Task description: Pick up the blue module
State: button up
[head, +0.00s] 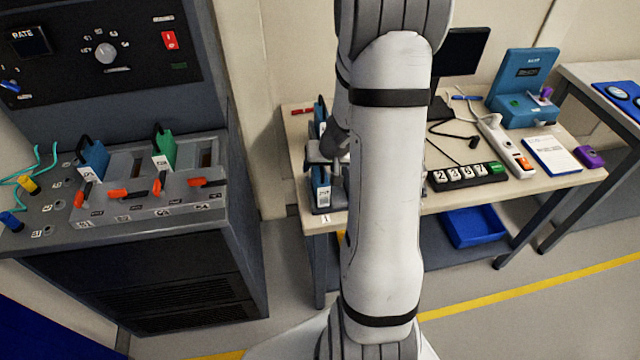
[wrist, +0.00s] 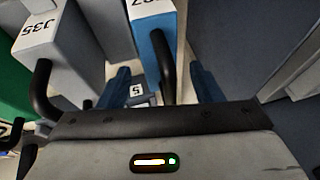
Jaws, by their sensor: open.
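In the wrist view a blue module (wrist: 147,47) with a pale label top ending in "07" and a black handle is in front of my gripper (wrist: 162,76). My gripper is open, with a finger on each side of the handle; whether either touches it I cannot tell. In the head view my gripper (head: 326,152) is at the table's left end, partly hidden by my arm. A blue module (head: 321,188) stands just below it there, and more blue (head: 319,110) shows behind. Another blue module (head: 94,156) sits in the left rack.
The rack (head: 150,205) also holds a green module (head: 164,147) and orange levers. In the wrist view a module marked J35 (wrist: 40,38) stands left of the fingers. The table (head: 465,200) bears a number block (head: 467,176), a power strip (head: 505,145) and a blue device (head: 524,85).

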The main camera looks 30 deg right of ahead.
jog(key=shift+c, duration=0.5)
jog(key=c, duration=1)
jog(key=shift+c, duration=0.3)
jog(key=shift+r, duration=0.1)
jog(key=shift+r+p, duration=0.3)
jog(key=shift+r, duration=0.05)
jog(key=shift+c, duration=0.5)
notch_tip(320, 180, up, 9)
jog(key=p, duration=0.4)
jog(key=shift+r, duration=0.1)
grip_shut()
